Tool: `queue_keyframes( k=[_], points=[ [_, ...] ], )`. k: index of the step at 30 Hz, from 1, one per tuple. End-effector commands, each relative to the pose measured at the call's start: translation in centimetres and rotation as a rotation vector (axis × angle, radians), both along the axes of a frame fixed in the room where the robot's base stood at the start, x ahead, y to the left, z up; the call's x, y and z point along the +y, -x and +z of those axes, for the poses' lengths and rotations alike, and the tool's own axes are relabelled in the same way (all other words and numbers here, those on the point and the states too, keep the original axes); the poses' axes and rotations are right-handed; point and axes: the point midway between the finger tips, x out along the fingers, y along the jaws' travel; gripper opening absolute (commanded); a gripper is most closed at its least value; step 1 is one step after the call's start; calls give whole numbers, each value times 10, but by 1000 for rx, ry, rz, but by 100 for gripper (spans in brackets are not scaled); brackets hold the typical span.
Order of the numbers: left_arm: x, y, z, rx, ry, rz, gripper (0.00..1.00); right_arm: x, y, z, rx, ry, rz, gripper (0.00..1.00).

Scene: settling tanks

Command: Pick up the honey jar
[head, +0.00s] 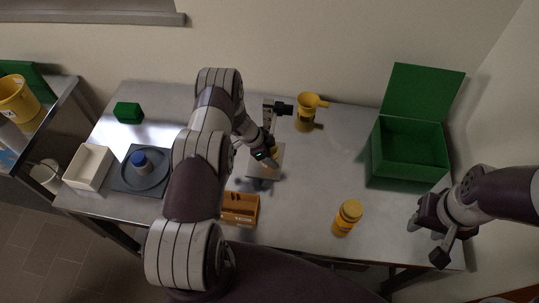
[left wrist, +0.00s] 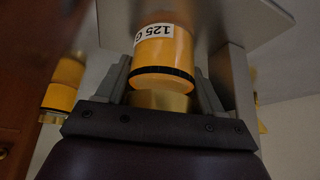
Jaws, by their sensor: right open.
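My left gripper (head: 271,156) points down over a pale stand (head: 262,170) with an upright post at the middle of the table. Its fingers are closed around a small yellow jar (left wrist: 163,55) with a black band, a gold end and a white label reading "125 G", upside down in the left wrist view. I cannot tell whether the jar rests on the plate. A larger yellow jar (head: 347,218) stands upright near the front edge. No readable label shows which jar holds honey. My right gripper (head: 437,225) is open and empty near the right front corner.
An open green box (head: 408,152) is at the right and a yellow jug (head: 306,112) at the back. An orange-brown holder (head: 239,208) is at the front. A white bin (head: 88,166), grey plate (head: 143,172) and green block (head: 128,112) are at the left.

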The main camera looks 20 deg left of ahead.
Motion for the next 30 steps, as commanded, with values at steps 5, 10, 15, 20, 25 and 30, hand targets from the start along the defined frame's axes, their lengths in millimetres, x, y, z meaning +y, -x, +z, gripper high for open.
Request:
queue_keyframes(
  k=[5,10,15,20,25,30],
  points=[
    [0,-1,1,-1,-1,0,21,0,0,0,0,0,0,43],
    [0,-1,1,-1,-1,0,21,0,0,0,0,0,0,43],
    [1,-1,8,-2,0,0,21,0,0,-6,0,0,0,43],
    [1,-1,26,-3,-2,0,21,0,0,-18,0,0,0,43],
    [25,10,32,-1,0,6,21,0,0,-31,0,0,0,43],
    [64,30,30,-1,-1,5,21,0,0,-46,0,0,0,43]
  ],
)
